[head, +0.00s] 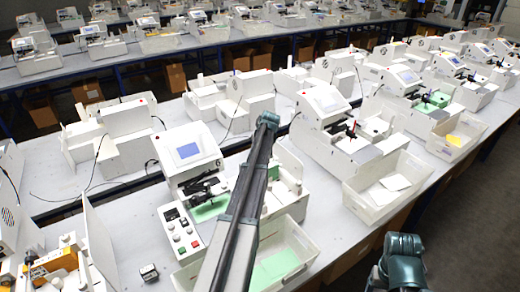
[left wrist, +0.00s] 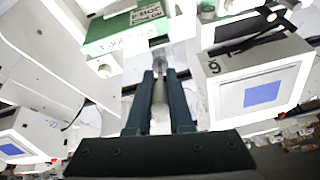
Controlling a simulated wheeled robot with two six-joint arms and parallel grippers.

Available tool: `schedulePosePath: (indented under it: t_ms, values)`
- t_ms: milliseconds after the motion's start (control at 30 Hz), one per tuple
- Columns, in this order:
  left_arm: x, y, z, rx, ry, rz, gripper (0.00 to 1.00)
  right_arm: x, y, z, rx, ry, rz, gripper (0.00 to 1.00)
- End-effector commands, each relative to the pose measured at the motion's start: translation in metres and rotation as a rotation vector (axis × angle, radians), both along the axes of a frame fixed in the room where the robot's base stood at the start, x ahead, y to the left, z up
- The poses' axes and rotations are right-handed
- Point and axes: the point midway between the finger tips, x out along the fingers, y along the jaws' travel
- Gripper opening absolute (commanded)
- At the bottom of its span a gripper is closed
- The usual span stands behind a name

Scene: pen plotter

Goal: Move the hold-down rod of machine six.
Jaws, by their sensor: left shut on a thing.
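Machine six is a white plotter with a blue screen (head: 187,151). In the left wrist view it appears upside down, its number and screen (left wrist: 263,93) to the right of the fingers. My left gripper (left wrist: 160,72) is shut on a pale, upright-looking piece (left wrist: 160,97), which I take to be the hold-down rod. The fingers hide much of it. In the head view my left arm crosses the machine's right side and hides the gripper and rod. My right gripper is out of view; only part of my right arm shows at bottom right.
A green lettered block (left wrist: 122,36) lies close to the left fingers. In the head view, a button panel (head: 181,232) and a clear bin (head: 305,245) stand in front of the machine. Neighbouring plotters (head: 325,105) crowd the bench.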

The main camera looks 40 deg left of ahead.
Motion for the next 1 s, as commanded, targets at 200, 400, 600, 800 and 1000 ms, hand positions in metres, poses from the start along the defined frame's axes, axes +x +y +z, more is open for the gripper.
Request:
schedulePosePath:
  t_ms: [200, 400, 600, 800, 1000]
  values:
    - [0.004, 0.011, 0.008, -0.078, 0.030, 0.002, 0.00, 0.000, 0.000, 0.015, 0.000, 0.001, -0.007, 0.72]
    - [0.009, 0.022, 0.013, -0.160, 0.064, 0.003, 0.00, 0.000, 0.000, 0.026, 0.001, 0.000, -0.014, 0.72]
    - [0.014, 0.034, 0.016, -0.258, 0.105, 0.003, 0.00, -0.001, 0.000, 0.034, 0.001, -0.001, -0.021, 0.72]
    - [0.016, 0.040, 0.017, -0.325, 0.131, 0.001, 0.00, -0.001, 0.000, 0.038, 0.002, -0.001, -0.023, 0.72]
    - [0.016, 0.043, 0.018, -0.353, 0.142, 0.000, 0.00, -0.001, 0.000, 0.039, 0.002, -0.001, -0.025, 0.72]
